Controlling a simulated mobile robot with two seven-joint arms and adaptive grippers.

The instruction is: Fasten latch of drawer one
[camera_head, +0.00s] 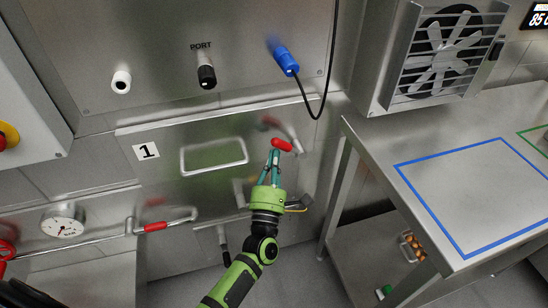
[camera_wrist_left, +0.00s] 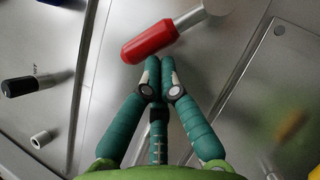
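Drawer one is the steel front with the label "1" (camera_head: 146,152) and a bar handle (camera_head: 213,155). A latch lever with a red grip (camera_head: 283,145) is at the right of this front. In the left wrist view the red grip (camera_wrist_left: 148,42) lies slanted, with its metal arm running to the upper right. My left gripper (camera_head: 276,155) is at the red grip, its fingertips just below it. In the wrist view its green fingers (camera_wrist_left: 161,64) are together at the tips, with nothing visible between them. Whether they touch the grip I cannot tell. My right gripper is out of view.
A red-gripped rod (camera_head: 155,227) and a gauge (camera_head: 62,221) are at lower left. A steel table (camera_head: 384,148) stands right.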

